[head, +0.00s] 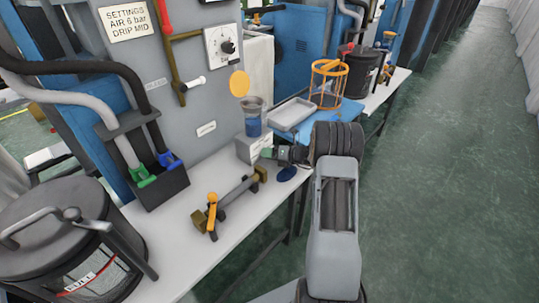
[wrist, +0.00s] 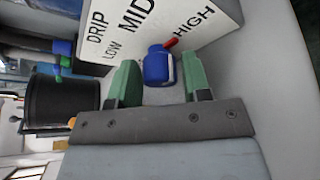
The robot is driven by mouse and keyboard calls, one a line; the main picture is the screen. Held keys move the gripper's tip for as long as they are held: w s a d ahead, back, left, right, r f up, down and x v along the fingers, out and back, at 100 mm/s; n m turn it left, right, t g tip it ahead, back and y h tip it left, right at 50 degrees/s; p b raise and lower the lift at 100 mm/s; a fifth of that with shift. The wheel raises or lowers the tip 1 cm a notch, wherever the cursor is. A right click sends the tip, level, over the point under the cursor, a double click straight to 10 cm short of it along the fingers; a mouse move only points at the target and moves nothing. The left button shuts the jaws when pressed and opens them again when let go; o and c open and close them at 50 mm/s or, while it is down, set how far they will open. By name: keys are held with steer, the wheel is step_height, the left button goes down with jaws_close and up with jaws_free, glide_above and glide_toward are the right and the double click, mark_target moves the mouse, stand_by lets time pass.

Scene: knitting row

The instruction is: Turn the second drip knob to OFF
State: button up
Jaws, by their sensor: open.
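The drip knob (wrist: 158,66) is blue with a red pointer (wrist: 171,43). It sits on a white face (wrist: 140,38) marked DRIP, LOW, MID and HIGH. The pointer lies between MID and HIGH, closer to HIGH; no OFF mark is visible. My gripper (wrist: 160,63) is open, with one green finger on each side of the knob; I cannot tell if either touches it. In the head view my gripper (head: 268,153) is at the right side of the white drip box (head: 250,147), under a cup with blue liquid (head: 253,119). The knob is hidden there.
A sign (head: 128,20) reads SETTINGS, AIR 6 bar, DRIP MID. A brass-coloured bar fitting (head: 235,195) lies on the white bench (head: 180,222) at the front. A grey tray (head: 292,114) and orange cage (head: 328,84) stand behind. The green floor at right is clear.

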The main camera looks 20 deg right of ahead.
steer(key=c, duration=0.6)
steer(key=shift+c, duration=0.2)
